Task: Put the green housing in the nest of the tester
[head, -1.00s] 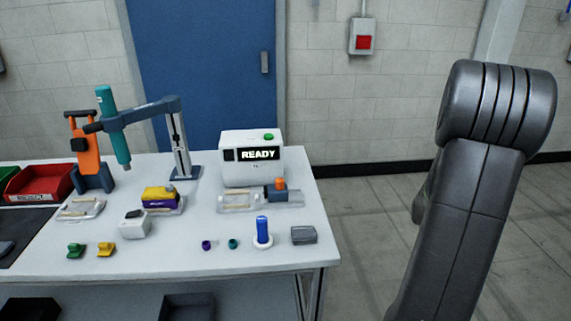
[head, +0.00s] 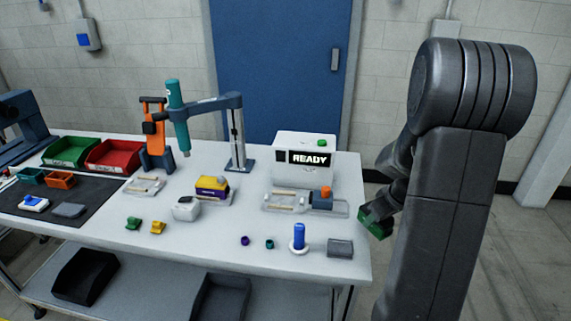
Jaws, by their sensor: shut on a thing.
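The green housing (head: 376,224) is held at the end of my arm, to the right of the table's right edge. My gripper (head: 379,212) is shut on it; the fingers are dark and partly hidden behind my arm. The tester (head: 305,166) is a white box with a lit READY display and a green button on top, at the table's back right. Its nest (head: 285,201) is on the pale fixture in front, with no housing seen in it. A blue block with an orange top (head: 322,197) sits at the fixture's right. My gripper is right of the fixture, apart from it.
A blue post on a white base (head: 299,238) and a grey block (head: 340,248) stand at the front right. A purple-and-yellow part (head: 212,186) sits in another fixture, near a teal tool on a stand (head: 178,115). Red and green bins (head: 112,155) are at left.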

